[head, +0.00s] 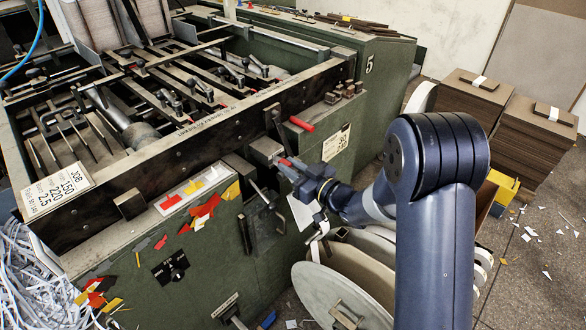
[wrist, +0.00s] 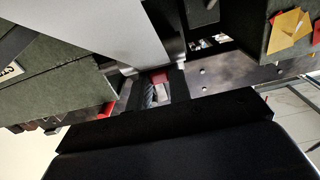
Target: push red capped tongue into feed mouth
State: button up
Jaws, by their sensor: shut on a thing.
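A grey metal block (head: 265,148), perhaps the feed mouth, is just left of and above the gripper. The gripper hides the tongue's far end, so I cannot tell how deep it sits.
A red handle (head: 301,124) sticks out above the gripper. A black bracket (head: 262,222) hangs below left. Large pale reels (head: 342,297) stand below the arm. Stacks of brown board (head: 470,105) stand at right.

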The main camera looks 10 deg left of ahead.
jog(key=shift+a, duration=0.15)
jog(key=o, duration=1)
jog(key=shift+c, duration=0.2)
jog(key=v, duration=1)
jog(key=shift+d, duration=0.35)
jog(key=shift+s, duration=0.1)
